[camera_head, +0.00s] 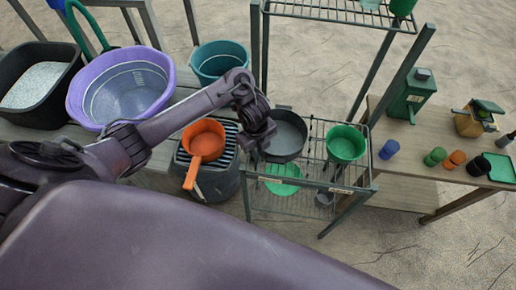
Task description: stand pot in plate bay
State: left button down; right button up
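A dark grey pot (290,136) is at the left end of the wire rack (310,203), its open top facing up. My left gripper (263,143) is at the pot's left edge, seen from above. Its fingers are dark against the dark pot, so I cannot tell whether they are closed on it. I also cannot tell whether the pot rests on the rack or hangs just above it. A green pot (345,144) stands on the rack's right side. A green bowl (283,178) shows on a lower level. Small labels mark the rack's front edge. My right gripper is not in view.
Purple (122,88) and teal (219,61) tubs stand behind. A wooden table (408,160) with cups is at right. Rack posts and an upper shelf (335,11) rise around the rack.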

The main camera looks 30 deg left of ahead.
pick_arm(q)
jog(key=shift+r, duration=0.1)
jog(key=shift+f, duration=0.2)
jog(key=c, duration=1.6)
grip_release()
jog(key=r+p, duration=0.2)
jog(key=r, duration=0.2)
jog(key=r+p, duration=0.2)
jog(key=r, duration=0.2)
jog(key=r+p, duration=0.3)
jog(key=r, duration=0.1)
jog(key=shift+s+a+r, duration=0.2)
jog(key=shift+s, duration=0.2)
